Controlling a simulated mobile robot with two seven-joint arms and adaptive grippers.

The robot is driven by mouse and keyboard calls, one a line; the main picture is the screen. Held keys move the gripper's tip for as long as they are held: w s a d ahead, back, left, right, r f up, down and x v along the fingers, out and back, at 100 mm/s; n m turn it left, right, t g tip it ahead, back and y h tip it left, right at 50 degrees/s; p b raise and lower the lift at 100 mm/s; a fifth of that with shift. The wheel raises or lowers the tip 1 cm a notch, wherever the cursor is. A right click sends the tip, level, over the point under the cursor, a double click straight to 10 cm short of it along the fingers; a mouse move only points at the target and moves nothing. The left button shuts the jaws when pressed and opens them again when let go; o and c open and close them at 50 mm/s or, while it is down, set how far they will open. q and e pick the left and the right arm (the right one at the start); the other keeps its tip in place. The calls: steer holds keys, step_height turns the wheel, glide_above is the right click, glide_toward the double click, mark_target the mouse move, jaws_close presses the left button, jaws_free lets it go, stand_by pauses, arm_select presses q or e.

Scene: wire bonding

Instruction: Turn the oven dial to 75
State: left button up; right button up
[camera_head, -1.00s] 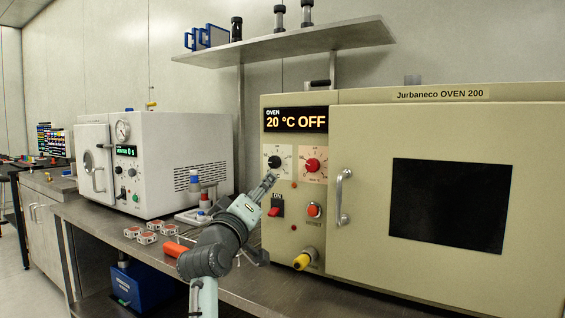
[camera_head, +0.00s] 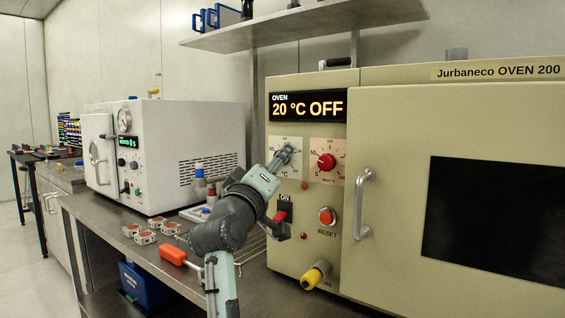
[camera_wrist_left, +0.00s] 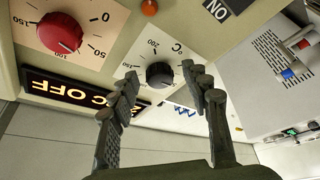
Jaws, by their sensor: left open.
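The oven (camera_head: 400,105) stands at the right, its display (camera_head: 307,106) reading 20 °C OFF. The black temperature dial (camera_wrist_left: 159,74) sits on a white scale plate marked in °C in the left wrist view. My left gripper (camera_wrist_left: 158,76) is open, with its two fingers on either side of the dial in that view; I cannot tell if they touch it. In the head view my left gripper (camera_head: 288,155) is in front of the dial and hides most of it. My right gripper does not show.
A red dial (camera_head: 327,162) sits right of the black one. Below are a red ON switch (camera_head: 282,216), a RESET button (camera_head: 326,216) and a yellow knob (camera_head: 315,274). The oven door handle (camera_head: 364,203) juts out. A white vacuum oven (camera_head: 165,150) stands at left.

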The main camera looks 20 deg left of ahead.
arm_select(q)
steer(key=shift+s+r, duration=0.1)
steer(key=shift+c, duration=0.3)
jaws_close()
steer(key=shift+w+a+m+g+h+b, duration=0.15)
steer(key=shift+m+h+b, duration=0.25)
steer(key=shift+m+h, duration=1.65)
steer(key=shift+a+m+g+h+b, duration=0.15)
steer(key=shift+m+h+b, duration=0.4)
steer(key=shift+m, duration=2.85)
steer(key=shift+w+a+m+h+b, duration=0.1)
steer(key=shift+a+m+h+b, duration=0.15)
steer(key=shift+m+h, duration=1.9)
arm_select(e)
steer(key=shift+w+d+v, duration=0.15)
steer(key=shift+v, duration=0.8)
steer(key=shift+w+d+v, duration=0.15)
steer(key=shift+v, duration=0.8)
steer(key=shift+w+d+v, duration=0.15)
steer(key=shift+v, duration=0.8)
arm_select(q)
steer(key=shift+m+y, duration=0.55)
steer(key=shift+m, duration=0.35)
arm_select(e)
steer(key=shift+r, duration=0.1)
